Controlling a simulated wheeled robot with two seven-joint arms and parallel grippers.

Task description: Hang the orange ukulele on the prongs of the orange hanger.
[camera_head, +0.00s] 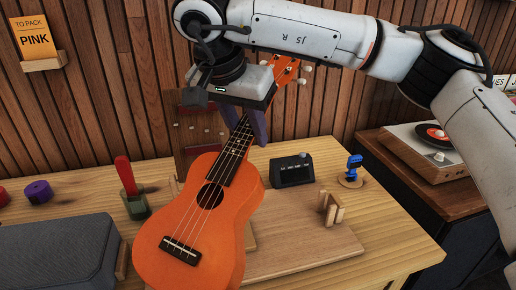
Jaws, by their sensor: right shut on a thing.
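The orange ukulele (229,208) hangs tilted in front of the table, its body low in the middle and its headstock up to the right. My right gripper (246,126), with purple fingers, comes down from above and is shut on the ukulele's neck. Part of the headstock with its tuning pegs shows behind the gripper. I cannot make out the orange hanger or its prongs; my right arm covers part of the wall. My left gripper is not in view.
The wooden table (372,240) holds a dark box-shaped device (292,170), a blue clamp-like thing (353,168), a red-handled tool (126,178), a purple roll (38,191) and a grey case (55,255). A brown panel (194,128) stands behind the ukulele. A record player (425,150) is at right.

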